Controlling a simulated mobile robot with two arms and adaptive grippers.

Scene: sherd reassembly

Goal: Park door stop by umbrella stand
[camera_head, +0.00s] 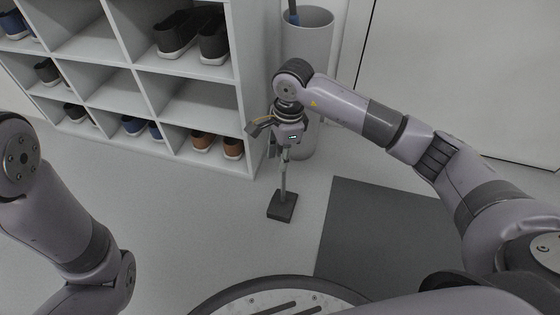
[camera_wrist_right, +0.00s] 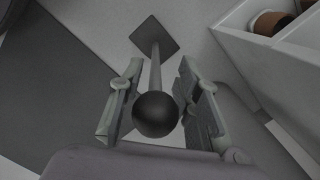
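The door stop has a dark square base (camera_head: 281,206) on the floor and a thin upright pole. In the right wrist view its pole (camera_wrist_right: 155,72) and round black knob (camera_wrist_right: 156,114) stand between the fingers. My right gripper (camera_head: 286,146) points down over the door stop; in the right wrist view (camera_wrist_right: 161,66) it is open, with gaps visible beside the pole. The knob is hidden in the head view. The grey cylindrical umbrella stand (camera_head: 308,42) is behind my right gripper, partly covered by my arm. My left gripper is out of view.
A white shoe rack (camera_head: 240,90) with several shoes stands left of the umbrella stand. A dark mat (camera_head: 375,235) lies right of the door stop. A white door (camera_head: 470,70) is behind. Floor left of the base is clear.

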